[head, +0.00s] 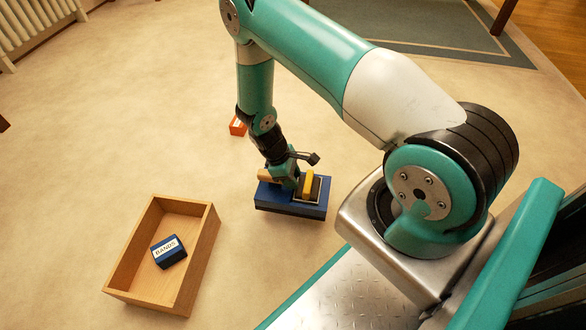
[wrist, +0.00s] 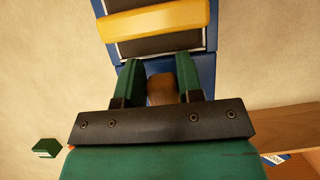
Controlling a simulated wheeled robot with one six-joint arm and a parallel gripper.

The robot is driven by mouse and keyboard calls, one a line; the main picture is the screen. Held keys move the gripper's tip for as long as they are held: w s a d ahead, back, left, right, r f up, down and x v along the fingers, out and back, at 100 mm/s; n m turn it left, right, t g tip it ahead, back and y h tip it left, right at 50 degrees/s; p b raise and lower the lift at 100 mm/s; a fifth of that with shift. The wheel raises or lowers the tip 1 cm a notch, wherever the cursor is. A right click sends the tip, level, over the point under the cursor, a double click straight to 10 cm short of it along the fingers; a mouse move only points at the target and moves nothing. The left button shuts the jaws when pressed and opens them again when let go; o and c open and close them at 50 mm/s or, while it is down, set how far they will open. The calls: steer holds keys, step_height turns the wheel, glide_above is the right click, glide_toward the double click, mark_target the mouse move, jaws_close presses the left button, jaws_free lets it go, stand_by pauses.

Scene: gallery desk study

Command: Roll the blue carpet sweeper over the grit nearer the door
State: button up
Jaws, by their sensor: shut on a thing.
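The blue carpet sweeper (head: 312,211) sits on the pale carpet below my arm. It has a dark top panel and a yellow bar across it. It fills the top of the wrist view (wrist: 208,62). My gripper (head: 287,178) is over the sweeper's left part. In the wrist view, its two green fingers (wrist: 160,72) are shut on the sweeper's brown wooden grip (wrist: 160,90). The grip's lower part is hidden by my gripper. I see no grit and no door in either view.
An open wooden box (head: 201,255) stands at the lower left, holding a dark blue pack labelled BANDS (head: 169,252). A small orange box (head: 236,127) lies behind my arm. A green block (wrist: 45,148) shows in the wrist view. A green-grey rug (head: 440,27) lies at the back. Left carpet is open.

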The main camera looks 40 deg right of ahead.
steer(key=shift+r, duration=0.65)
steer(key=d+r+p, duration=0.2)
steer(key=d+r, duration=0.1)
steer(key=d, duration=0.7)
steer(key=d+r+p, duration=0.2)
steer(key=d+r, duration=0.1)
steer(key=d, duration=0.7)
steer(key=shift+w, duration=0.1)
